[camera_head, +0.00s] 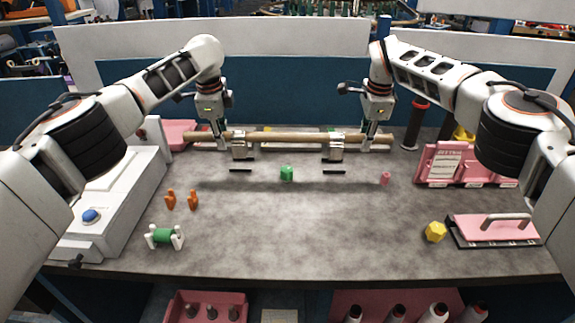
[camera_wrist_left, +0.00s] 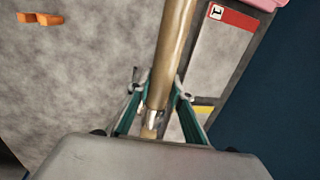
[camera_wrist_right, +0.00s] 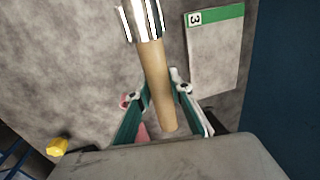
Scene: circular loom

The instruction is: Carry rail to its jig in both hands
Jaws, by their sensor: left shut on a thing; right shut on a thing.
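The rail (camera_head: 285,138) is a long light-brown rod, held level across the back of the bench. My left gripper (camera_head: 222,144) is shut on it near its left end; the left wrist view shows the rod (camera_wrist_left: 172,50) between the fingers. My right gripper (camera_head: 369,144) is shut on it near its right end, with the rod (camera_wrist_right: 158,90) between the fingers. Two silvery metal blocks (camera_head: 242,147) (camera_head: 334,149) sit at the rail between the grippers. I cannot tell whether they rest on the bench. No part is clearly recognisable as the jig.
Two thin black bars (camera_head: 240,171) (camera_head: 333,172) lie in front of the rail, with a green block (camera_head: 287,174) between them. A pink handled box (camera_head: 495,232) is right. The front middle is clear.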

